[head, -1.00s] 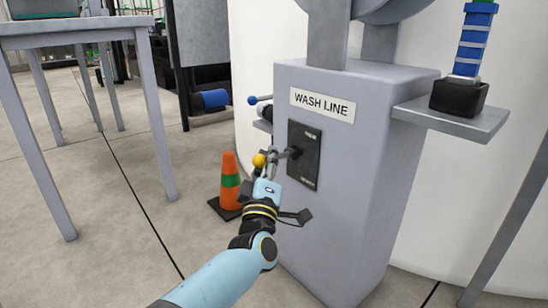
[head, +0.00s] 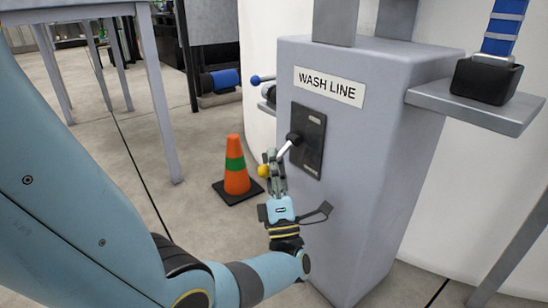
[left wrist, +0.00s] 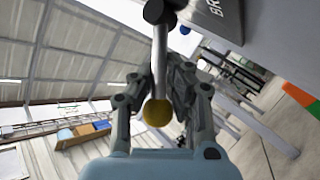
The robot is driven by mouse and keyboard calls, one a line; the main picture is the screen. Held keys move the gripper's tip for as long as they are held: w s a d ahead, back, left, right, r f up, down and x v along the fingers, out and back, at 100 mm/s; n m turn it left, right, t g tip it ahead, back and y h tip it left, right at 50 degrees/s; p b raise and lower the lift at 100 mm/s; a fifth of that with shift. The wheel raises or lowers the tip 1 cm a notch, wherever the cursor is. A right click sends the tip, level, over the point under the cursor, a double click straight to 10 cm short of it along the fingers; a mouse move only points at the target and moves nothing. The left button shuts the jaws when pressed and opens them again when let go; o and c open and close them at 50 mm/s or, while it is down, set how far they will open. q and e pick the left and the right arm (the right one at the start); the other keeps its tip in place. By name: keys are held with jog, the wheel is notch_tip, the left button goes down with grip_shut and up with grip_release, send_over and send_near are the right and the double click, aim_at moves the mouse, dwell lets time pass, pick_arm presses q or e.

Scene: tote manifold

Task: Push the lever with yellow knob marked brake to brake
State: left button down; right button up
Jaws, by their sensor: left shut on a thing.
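The lever (head: 285,150) has a light metal shaft and a yellow knob (head: 264,171). It comes out of a black plate (head: 311,160) on the grey cabinet and slants down and to the left. My left gripper (head: 273,166) is shut on the lever near its knob. In the left wrist view the shaft (left wrist: 160,48) and the yellow knob (left wrist: 157,113) sit between the two fingers. Part of the plate's lettering, "BR", shows there. The small lettering on the plate is unreadable in the head view. My right gripper is out of view.
The grey cabinet (head: 370,165) carries a "WASH LINE" label (head: 330,86). A blue-knobbed lever (head: 256,79) sticks out at its far left side. An orange cone (head: 236,170) stands on the floor behind the gripper. A side shelf (head: 480,108) holds a black holder with a blue object.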

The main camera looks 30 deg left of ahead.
pick_arm(q)
jog(key=shift+d+f+n+g+y, duration=0.2)
jog(key=shift+n+g+y, duration=0.1)
jog(key=shift+n+y, duration=0.15)
jog(key=c, duration=1.3)
grip_release()
jog(key=shift+a+r, duration=0.1)
jog(key=shift+r, duration=0.1)
